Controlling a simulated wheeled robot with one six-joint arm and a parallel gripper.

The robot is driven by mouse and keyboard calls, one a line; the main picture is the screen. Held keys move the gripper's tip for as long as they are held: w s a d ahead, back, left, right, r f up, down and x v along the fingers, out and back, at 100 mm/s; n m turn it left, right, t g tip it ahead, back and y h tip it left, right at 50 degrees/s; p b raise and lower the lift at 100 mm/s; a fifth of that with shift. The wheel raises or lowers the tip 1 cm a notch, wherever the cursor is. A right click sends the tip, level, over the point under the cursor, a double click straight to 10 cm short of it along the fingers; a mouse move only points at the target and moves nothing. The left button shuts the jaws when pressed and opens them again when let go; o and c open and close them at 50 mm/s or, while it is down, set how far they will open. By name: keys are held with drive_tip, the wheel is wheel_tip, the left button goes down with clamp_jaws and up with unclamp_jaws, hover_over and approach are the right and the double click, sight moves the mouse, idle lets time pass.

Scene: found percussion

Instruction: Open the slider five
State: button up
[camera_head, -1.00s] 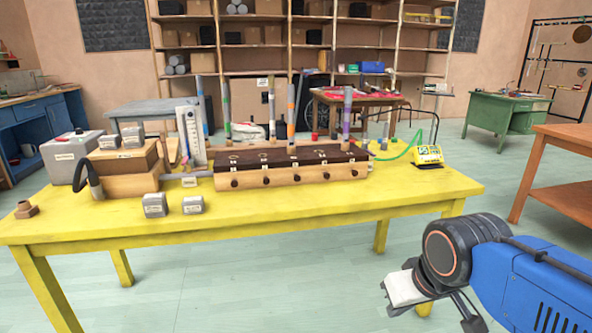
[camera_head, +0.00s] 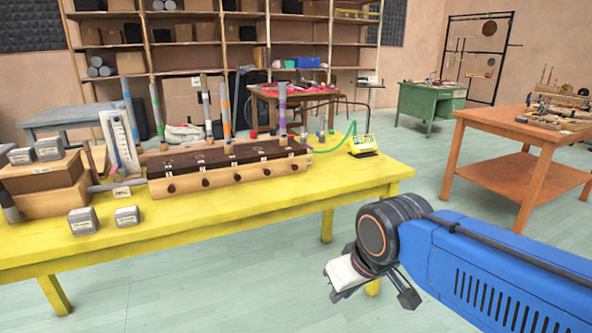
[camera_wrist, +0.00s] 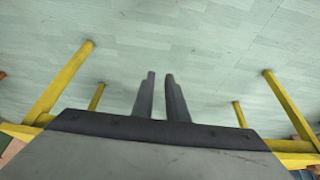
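A long wooden instrument box (camera_head: 235,175) with a dark brown top stands on the yellow table. A row of dark round knobs runs along its front, with small pale labels on top. The rightmost front knob (camera_head: 294,167) is at the box's right end, below a purple-banded upright tube (camera_head: 283,108). The label numbers are too small to read. My gripper is off the table's front edge, right of and nearer than the box, touching nothing. In the wrist view my gripper (camera_wrist: 160,75) has two dark fingers with a narrow empty gap between them.
An orange table (camera_head: 520,165) stands further right, with open floor between.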

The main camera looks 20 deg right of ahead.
drive_tip(key=o, duration=0.5)
drive_tip(key=w+d+t+h, duration=0.1)
drive_tip(key=w+d+t, duration=0.1)
drive_tip(key=w, duration=0.7)
drive_tip(key=w+d+r+m+t+h, duration=0.1)
drive_tip(key=w+d+t, duration=0.2)
drive_tip(key=w, duration=0.7)
drive_tip(key=shift+d+r, duration=0.3)
drive_tip(key=shift+d, duration=0.85)
drive_tip(key=n+t+y, duration=0.1)
drive_tip(key=t+y, duration=0.1)
drive_tip(key=t, duration=0.6)
approach(296, 168)
drive_tip(key=w, duration=0.8)
drive_tip(key=shift+w+a, duration=0.1)
drive_tip(key=shift+w, duration=0.2)
